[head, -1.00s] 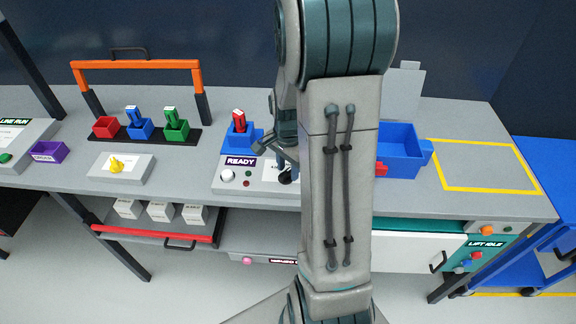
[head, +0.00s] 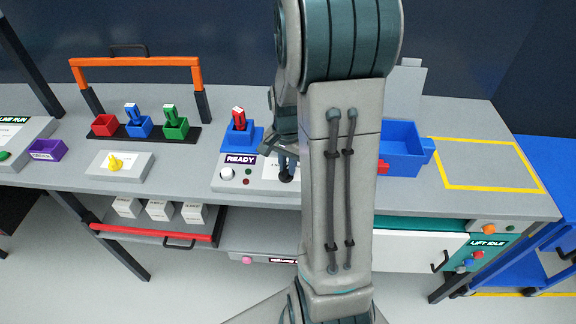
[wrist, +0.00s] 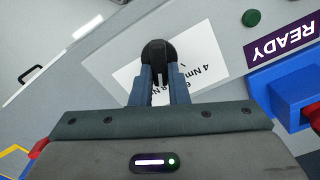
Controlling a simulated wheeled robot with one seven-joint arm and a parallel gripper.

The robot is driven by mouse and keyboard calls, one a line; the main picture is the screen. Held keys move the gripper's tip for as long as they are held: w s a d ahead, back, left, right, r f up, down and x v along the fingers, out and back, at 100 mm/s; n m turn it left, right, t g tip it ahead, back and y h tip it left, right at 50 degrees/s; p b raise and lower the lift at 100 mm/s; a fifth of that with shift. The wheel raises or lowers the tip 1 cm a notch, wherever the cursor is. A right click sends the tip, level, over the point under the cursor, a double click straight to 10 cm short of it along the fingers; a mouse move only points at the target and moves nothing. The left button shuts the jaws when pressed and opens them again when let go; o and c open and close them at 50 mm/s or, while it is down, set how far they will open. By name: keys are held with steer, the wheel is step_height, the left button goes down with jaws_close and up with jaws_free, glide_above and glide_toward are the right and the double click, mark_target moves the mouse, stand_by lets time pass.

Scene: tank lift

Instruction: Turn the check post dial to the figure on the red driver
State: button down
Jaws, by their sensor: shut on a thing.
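The check post (head: 258,184) is a grey panel with a READY sign (head: 241,160). Its black dial (wrist: 153,52) sits over a white figure plate (wrist: 187,78) in the wrist view, where "4 Nm" is partly readable. My gripper (wrist: 154,82) is shut on the dial, one finger on each side. The fingers and dial hide part of the plate, so I cannot tell which figure the dial points to. The red driver (head: 239,118) stands upright in a blue holder (head: 246,140) behind the sign. The figure on its white top is too small to read.
Blue (head: 137,114) and green (head: 171,115) drivers stand in a rack under an orange-barred frame (head: 135,63) at left. A blue bin (head: 402,146) lies right of my arm, near a yellow-outlined area (head: 487,164). My arm hides the bench middle.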

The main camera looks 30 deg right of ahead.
mark_target(286, 168)
steer(key=n+b, duration=0.1)
steer(key=n, duration=0.3)
steer(key=shift+w+a+n, duration=0.1)
steer(key=shift+w+n, duration=0.05)
steer(key=shift+n, duration=0.25)
steer(key=shift+r, duration=0.1)
steer(key=c, duration=1.4)
jaws_free()
step_height(286, 168, up, 14)
steer(key=b, duration=0.1)
steer(key=shift+a, duration=0.1)
